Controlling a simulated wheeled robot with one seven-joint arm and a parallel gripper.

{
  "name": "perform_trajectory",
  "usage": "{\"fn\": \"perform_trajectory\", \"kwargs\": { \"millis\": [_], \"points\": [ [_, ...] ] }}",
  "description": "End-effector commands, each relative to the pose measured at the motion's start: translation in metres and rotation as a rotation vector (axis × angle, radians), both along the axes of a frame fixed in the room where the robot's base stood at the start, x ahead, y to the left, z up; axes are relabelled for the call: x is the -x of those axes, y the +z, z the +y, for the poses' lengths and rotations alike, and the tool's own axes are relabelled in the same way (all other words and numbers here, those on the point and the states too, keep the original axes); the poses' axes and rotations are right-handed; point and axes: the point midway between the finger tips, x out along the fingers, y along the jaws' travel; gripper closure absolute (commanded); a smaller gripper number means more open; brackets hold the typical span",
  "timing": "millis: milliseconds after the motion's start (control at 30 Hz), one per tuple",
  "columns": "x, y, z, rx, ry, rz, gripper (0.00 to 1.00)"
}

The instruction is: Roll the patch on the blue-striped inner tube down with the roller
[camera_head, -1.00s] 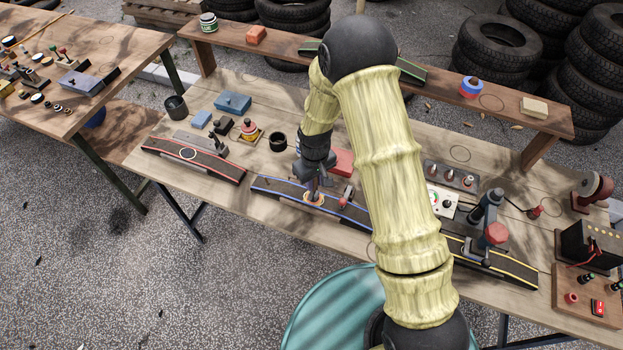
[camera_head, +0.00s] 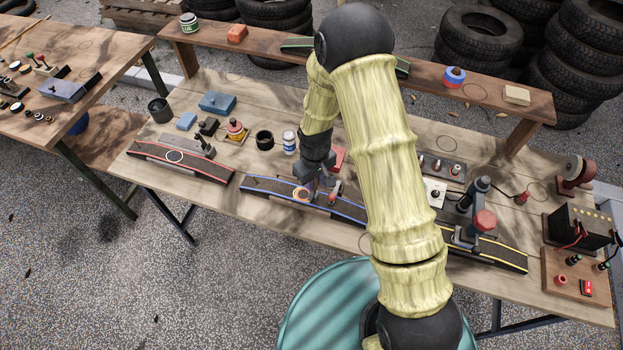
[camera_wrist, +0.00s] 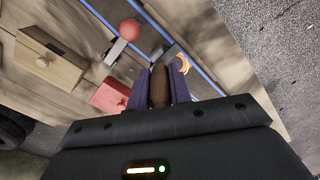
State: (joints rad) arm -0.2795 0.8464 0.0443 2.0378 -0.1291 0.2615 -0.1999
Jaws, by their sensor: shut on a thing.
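The blue-striped inner tube (camera_head: 270,187) lies on the bench, a dark strip with blue edges; it also crosses the wrist view (camera_wrist: 153,40). Its round orange patch (camera_head: 301,195) shows just left of my gripper (camera_head: 317,188), and partly in the wrist view (camera_wrist: 182,63). My gripper is shut on the roller's brown handle (camera_wrist: 160,88), seen between the purple fingers. The roller's head is low over the tube, beside the patch; I cannot tell if it touches. A red-knobbed clamp (camera_head: 332,198) stands at the tube, right of the patch.
A red-striped tube (camera_head: 180,160) lies left and a yellow-striped one (camera_head: 500,256) right. A red box (camera_wrist: 112,96) is close to the fingers. A black cup (camera_head: 264,140) and a blue-white can (camera_head: 289,143) stand behind the tube.

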Motion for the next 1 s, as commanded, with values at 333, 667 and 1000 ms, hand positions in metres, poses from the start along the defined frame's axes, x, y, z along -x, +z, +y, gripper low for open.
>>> {"fn": "perform_trajectory", "kwargs": {
  "millis": [333,667,1000],
  "points": [
    [-0.001,0.016,0.001,-0.001,0.000,-0.003,1.00],
    [-0.001,0.042,0.001,0.000,0.000,-0.002,1.00],
    [-0.001,0.069,0.001,0.000,0.000,-0.002,1.00]
  ]
}}
